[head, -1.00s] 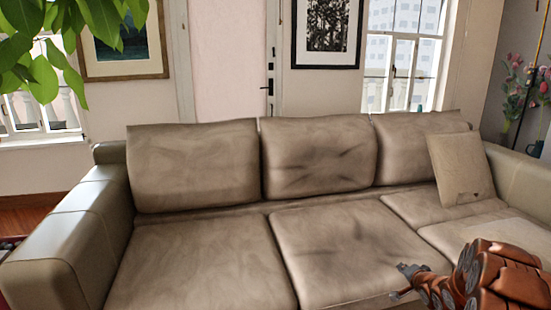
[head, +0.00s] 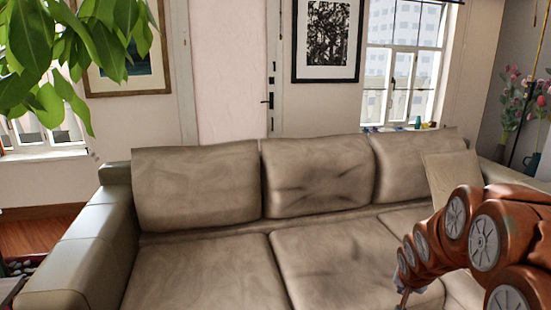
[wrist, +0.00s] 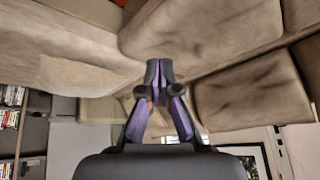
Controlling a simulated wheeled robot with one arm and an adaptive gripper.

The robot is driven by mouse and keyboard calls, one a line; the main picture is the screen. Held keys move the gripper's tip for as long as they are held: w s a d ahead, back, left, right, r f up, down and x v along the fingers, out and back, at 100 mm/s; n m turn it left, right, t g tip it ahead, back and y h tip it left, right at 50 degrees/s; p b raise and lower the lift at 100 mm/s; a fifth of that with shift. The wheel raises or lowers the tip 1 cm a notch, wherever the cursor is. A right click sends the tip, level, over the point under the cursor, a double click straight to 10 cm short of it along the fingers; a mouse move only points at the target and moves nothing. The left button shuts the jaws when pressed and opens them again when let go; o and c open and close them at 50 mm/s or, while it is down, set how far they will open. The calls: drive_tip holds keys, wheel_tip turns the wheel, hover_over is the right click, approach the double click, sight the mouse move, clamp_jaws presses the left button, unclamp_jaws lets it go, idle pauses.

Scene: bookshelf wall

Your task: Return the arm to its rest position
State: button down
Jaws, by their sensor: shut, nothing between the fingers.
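My gripper (wrist: 158,75) is shut and empty in the wrist view, its two purple-grey fingers meeting at the tips. Sofa cushions lie beyond the fingertips in that view, which looks turned upside down. In the head view my orange-brown arm comes in at the lower right and curves down in front of the sofa (head: 200,270). The gripper is not clearly visible there, being at the lower edge or hidden by the arm links.
A square pillow (head: 448,172) leans at the sofa's right end, partly behind my arm. A leafy plant (head: 75,45) hangs at upper left. Small items stand on the windowsill (head: 400,127). The sofa's left and middle seats look clear. A bookshelf (wrist: 30,135) shows in the wrist view.

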drive_tip(key=s+a+r+n+g+p, duration=0.2)
drive_tip(key=s+a+r, duration=0.3)
drive_tip(key=s, duration=0.7)
drive_tip(key=s+a+r+n+g+y+p, duration=0.1)
drive_tip(key=s+a+r+p, duration=0.4)
drive_tip(key=s, duration=0.7)
drive_tip(key=s+a+r+n+g+y+p, duration=0.1)
drive_tip(key=s+a+r+n+g+p, duration=0.2)
drive_tip(key=s+r, duration=0.4)
drive_tip(key=s+a+g+p, duration=0.1)
drive_tip(key=s+a, duration=0.1)
drive_tip(key=s, duration=0.3)
drive_tip(key=shift+r, duration=0.15)
